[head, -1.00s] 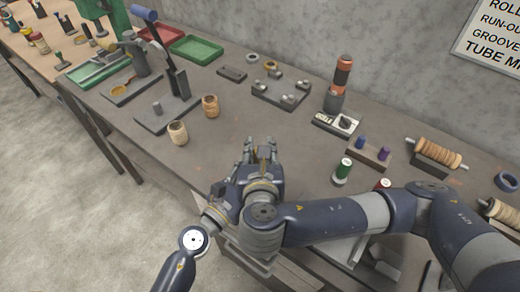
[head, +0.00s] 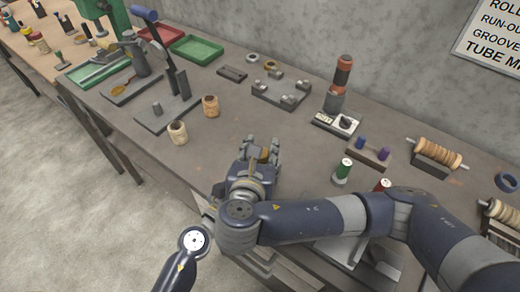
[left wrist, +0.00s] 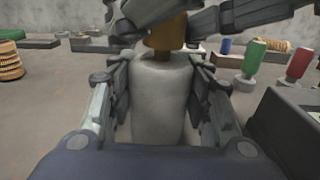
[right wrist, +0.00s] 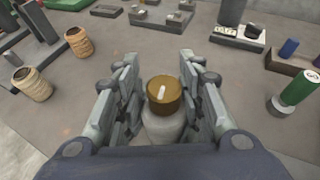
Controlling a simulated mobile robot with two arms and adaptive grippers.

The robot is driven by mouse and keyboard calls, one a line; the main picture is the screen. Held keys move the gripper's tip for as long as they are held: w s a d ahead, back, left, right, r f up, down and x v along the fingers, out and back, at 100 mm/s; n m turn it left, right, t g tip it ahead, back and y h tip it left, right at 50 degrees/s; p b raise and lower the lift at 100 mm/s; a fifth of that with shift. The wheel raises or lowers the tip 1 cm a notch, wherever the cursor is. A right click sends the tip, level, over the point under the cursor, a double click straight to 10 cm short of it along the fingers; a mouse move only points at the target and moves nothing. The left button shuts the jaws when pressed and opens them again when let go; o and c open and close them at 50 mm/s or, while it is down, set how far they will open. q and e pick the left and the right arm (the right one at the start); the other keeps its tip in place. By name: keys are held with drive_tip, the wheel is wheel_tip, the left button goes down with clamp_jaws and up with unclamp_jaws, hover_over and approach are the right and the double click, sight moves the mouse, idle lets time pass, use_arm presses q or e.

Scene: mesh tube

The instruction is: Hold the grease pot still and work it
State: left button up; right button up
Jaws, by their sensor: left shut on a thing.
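The grease pot is a pale grey, rounded body (left wrist: 160,95) with a brown cap (right wrist: 164,94); the cap carries a short white mark. My left gripper (left wrist: 160,80) is shut on the pot body, one finger along each side. In the head view the left gripper is hidden behind my right arm. My right gripper (head: 262,152) is over the pot from above, its fingers on either side of the cap. In the right wrist view (right wrist: 163,85) its fingers look open, with narrow gaps beside the cap.
Bare table lies behind the hands.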

drive_tip(key=shift+s, duration=0.1)
wheel_tip(320, 180, up, 4)
drive_tip(key=shift+a+f, duration=0.1)
drive_tip(key=shift+f, duration=0.05)
drive_tip(key=shift+r, duration=3.2)
